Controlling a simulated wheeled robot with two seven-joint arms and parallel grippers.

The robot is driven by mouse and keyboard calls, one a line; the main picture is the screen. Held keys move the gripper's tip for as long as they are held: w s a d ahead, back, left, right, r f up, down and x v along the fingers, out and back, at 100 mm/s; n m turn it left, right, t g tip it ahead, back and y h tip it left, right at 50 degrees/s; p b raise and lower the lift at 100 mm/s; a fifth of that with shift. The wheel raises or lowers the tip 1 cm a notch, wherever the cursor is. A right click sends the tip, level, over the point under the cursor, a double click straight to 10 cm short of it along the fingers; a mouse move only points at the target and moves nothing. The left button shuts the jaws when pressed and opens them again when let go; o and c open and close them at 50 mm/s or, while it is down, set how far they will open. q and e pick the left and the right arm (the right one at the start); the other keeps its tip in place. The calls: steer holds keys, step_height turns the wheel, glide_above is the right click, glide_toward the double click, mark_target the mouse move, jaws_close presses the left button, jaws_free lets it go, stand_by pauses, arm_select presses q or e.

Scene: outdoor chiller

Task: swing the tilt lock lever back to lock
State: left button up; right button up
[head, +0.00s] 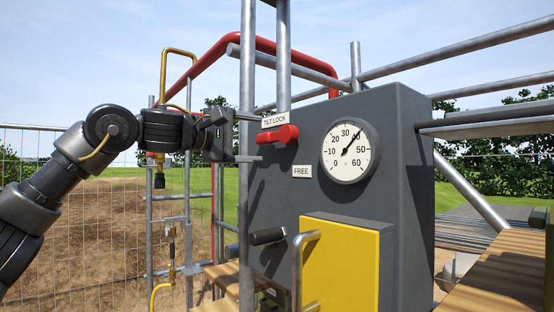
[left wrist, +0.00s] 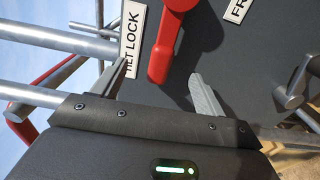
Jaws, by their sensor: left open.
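The red tilt lock lever (head: 278,135) is on the face of the grey chiller cabinet (head: 400,150), just under the TILT LOCK label (head: 275,121) and above the FREE label (head: 302,171). It lies roughly level, its arm pointing left toward my left gripper (head: 248,138). My left gripper is open. In the left wrist view the lever's red arm (left wrist: 162,60) reaches down between the two grey fingers (left wrist: 155,92), and no finger visibly touches it. My right gripper is not in view.
A round dial gauge (head: 350,150) is right of the lever. A yellow panel (head: 340,265) with a metal handle (head: 298,270) and a dark-gripped handle (head: 267,236) are below. Upright steel poles (head: 247,60) stand close to my gripper. A wire fence (head: 60,200) is behind my left arm.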

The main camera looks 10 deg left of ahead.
arm_select(q)
steer(key=shift+b+v, duration=0.3)
steer(key=shift+v, duration=2.3)
steer(key=b+v, duration=0.4)
steer(key=v, duration=0.6)
steer(key=shift+s+a, duration=0.15)
steer(key=shift+s, duration=0.15)
